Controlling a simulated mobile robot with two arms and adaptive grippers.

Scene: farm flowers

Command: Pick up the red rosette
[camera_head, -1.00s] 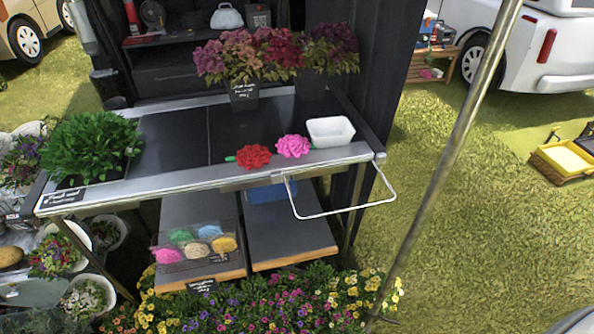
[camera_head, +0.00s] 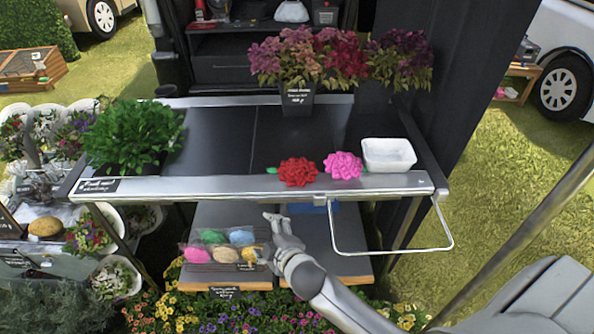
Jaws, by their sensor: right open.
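The red rosette (camera_head: 298,172) lies on the front part of the table's dark top, close to its metal front edge. A bit of green shows at its left side. A pink rosette (camera_head: 344,165) lies just to its right. My right gripper (camera_head: 276,226) is in front of the table and below its front rail in the picture, apart from the red rosette. It is open and holds nothing that I can see. My left gripper is not in view.
A white tub (camera_head: 389,155) stands right of the pink rosette. A leafy green plant (camera_head: 133,135) fills the table's left end; potted flowers (camera_head: 298,65) stand at the back. A metal handle loop (camera_head: 447,240) juts out at the front right. A lower shelf holds several coloured items.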

